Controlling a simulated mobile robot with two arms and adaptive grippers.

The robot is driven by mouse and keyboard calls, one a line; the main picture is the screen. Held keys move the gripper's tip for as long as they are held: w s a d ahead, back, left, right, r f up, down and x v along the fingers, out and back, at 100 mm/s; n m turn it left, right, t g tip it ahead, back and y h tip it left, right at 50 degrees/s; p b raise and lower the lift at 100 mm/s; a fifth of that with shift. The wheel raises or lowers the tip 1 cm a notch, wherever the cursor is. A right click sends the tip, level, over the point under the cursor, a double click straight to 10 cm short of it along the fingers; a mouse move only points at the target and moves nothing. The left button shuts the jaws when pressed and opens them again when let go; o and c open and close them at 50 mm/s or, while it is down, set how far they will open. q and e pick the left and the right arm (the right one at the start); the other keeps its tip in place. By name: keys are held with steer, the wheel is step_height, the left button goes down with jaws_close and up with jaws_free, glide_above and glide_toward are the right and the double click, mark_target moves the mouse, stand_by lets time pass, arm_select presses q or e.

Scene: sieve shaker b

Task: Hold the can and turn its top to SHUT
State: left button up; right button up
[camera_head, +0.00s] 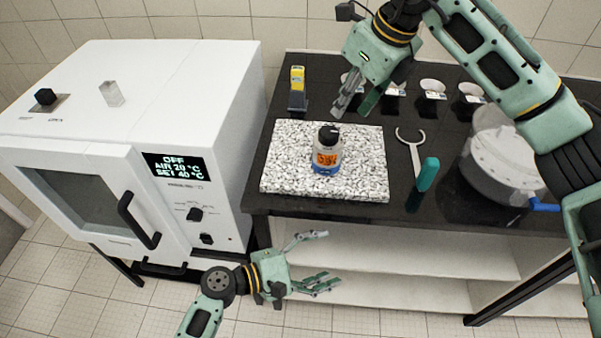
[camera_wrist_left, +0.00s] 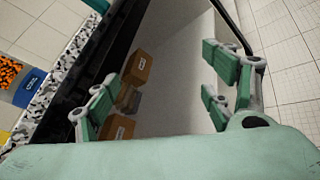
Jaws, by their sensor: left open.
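The can (camera_head: 325,160) stands upright on a speckled stone slab (camera_head: 285,180) on the dark bench. It has an orange and blue label and a black top (camera_head: 328,135). Part of it shows at the left edge of the left wrist view (camera_wrist_left: 28,88). My left gripper (camera_head: 325,259) is open and empty, in front of the bench and below the slab, apart from the can. Its spread fingers (camera_wrist_left: 165,95) also show in the left wrist view. My right gripper (camera_head: 350,112) hangs behind and above the can, its fingers apart and nothing between them. Markings on the top are too small to read.
A white oven (camera_head: 225,130) stands left of the bench. A yellow-topped device (camera_head: 297,90), a wrench-like tool (camera_head: 410,150), a teal-handled tool (camera_head: 428,175) and a grey round vessel (camera_head: 500,165) are on the bench. Brown boxes (camera_wrist_left: 138,68) lie beneath it.

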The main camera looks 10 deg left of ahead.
arm_select(q)
step_height(320, 180, up, 9)
steer(key=d+n+t+h, duration=0.1)
steer(key=d+n+h, duration=0.1)
steer(key=n+t+y, duration=0.5)
steer(key=n+t, duration=0.1)
steer(key=n, duration=0.5)
glide_toward(318, 159)
steer(key=x, duration=0.3)
steer(key=shift+w+d, duration=0.1)
steer(key=shift+d, duration=0.45)
steer(key=shift+w+a+r+n+y, duration=0.1)
steer(key=shift+w+n+y, duration=0.2)
steer(key=shift+n, duration=0.1)
steer(key=x, duration=0.7)
steer(key=shift+w+r, duration=0.1)
steer(key=shift+w, duration=0.1)
